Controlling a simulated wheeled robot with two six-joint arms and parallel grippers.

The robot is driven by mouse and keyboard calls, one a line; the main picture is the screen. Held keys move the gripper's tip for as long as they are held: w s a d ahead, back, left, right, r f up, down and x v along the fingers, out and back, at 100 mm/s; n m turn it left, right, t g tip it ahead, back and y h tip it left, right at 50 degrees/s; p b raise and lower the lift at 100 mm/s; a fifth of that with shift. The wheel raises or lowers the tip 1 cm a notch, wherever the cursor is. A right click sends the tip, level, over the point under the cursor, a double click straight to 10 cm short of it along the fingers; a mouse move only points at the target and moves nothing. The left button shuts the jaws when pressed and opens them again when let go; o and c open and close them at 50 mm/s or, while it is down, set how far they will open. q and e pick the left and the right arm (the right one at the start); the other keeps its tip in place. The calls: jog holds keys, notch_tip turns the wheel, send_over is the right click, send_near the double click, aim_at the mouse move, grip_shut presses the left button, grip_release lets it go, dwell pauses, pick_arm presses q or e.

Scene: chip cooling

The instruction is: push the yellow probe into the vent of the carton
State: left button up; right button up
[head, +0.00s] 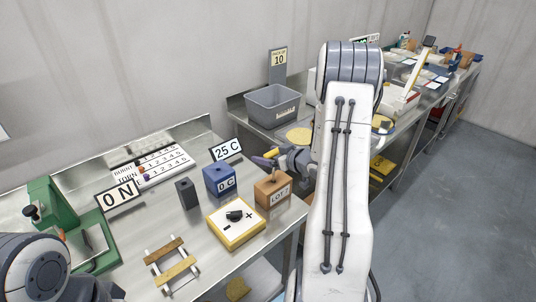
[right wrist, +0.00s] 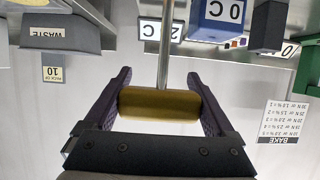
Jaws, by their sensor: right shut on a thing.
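The yellow probe has a thick yellow handle (right wrist: 160,104) and a thin metal rod (right wrist: 164,50). My right gripper (right wrist: 160,98) is shut on the handle, with one finger on each side. In the head view my right gripper (head: 275,157) shows beside my right arm, with the yellow handle (head: 270,153) at its fingers. The brown carton (head: 267,195) with a LOT label stands near the bench's right edge, below the gripper in the picture. A small dark spot shows on its top; I cannot tell whether it is the vent. My left gripper is out of view.
A blue box (head: 219,182) and a dark block (head: 187,194) stand left of the carton. A yellow-and-white dial box (head: 236,223) sits in front. A green press (head: 57,220) is at the left. A grey bin (head: 272,105) stands on the back bench.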

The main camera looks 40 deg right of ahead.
jog(key=shift+f+b, duration=1.45)
jog(key=shift+f, duration=0.5)
jog(key=o, duration=1.1)
jog(key=shift+c, duration=0.2)
jog(key=b+v, duration=0.1)
jog(key=v, duration=0.9)
jog(key=shift+s, duration=0.2)
jog(key=shift+r, duration=0.15)
